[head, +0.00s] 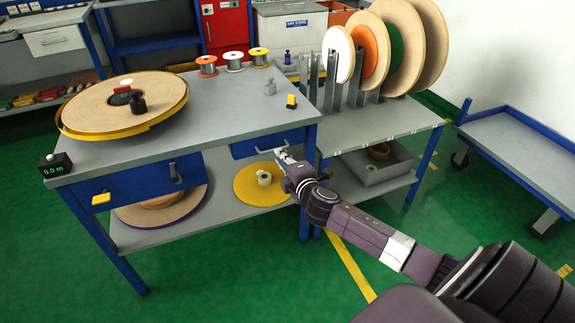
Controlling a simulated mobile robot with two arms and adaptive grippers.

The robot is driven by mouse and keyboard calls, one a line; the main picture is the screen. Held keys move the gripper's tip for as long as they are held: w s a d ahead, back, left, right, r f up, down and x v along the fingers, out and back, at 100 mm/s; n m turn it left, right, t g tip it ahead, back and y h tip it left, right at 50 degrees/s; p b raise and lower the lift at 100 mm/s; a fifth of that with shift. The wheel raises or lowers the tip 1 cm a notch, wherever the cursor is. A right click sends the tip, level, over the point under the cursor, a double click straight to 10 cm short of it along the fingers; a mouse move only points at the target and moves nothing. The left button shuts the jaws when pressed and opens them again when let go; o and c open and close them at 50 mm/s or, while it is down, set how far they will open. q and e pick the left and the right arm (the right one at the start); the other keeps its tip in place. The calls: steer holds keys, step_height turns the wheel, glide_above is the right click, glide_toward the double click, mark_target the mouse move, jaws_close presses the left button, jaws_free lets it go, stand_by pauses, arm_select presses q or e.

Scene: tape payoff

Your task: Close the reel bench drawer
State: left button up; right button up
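The reel bench (215,118) has a grey top and blue frame. Its front carries a wide blue panel (135,185) with a dark handle (175,173) at the left, and a smaller blue drawer front (268,143) at the right. I cannot tell clearly how far either front stands out. My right gripper (282,156) is just at the lower edge of the smaller drawer front; its fingers are small and partly hide that edge. I cannot tell whether they touch it, or whether they are open or shut. My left gripper is out of view.
A large yellow-rimmed reel (95,112), small spools (233,62) and a counter box (55,165) are on the bench top. A lower shelf holds a yellow disc (250,190). A reel rack (360,122) stands right, a cart (525,160) farther right. Green floor is free in front.

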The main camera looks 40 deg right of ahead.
steer(key=shift+v, duration=2.55)
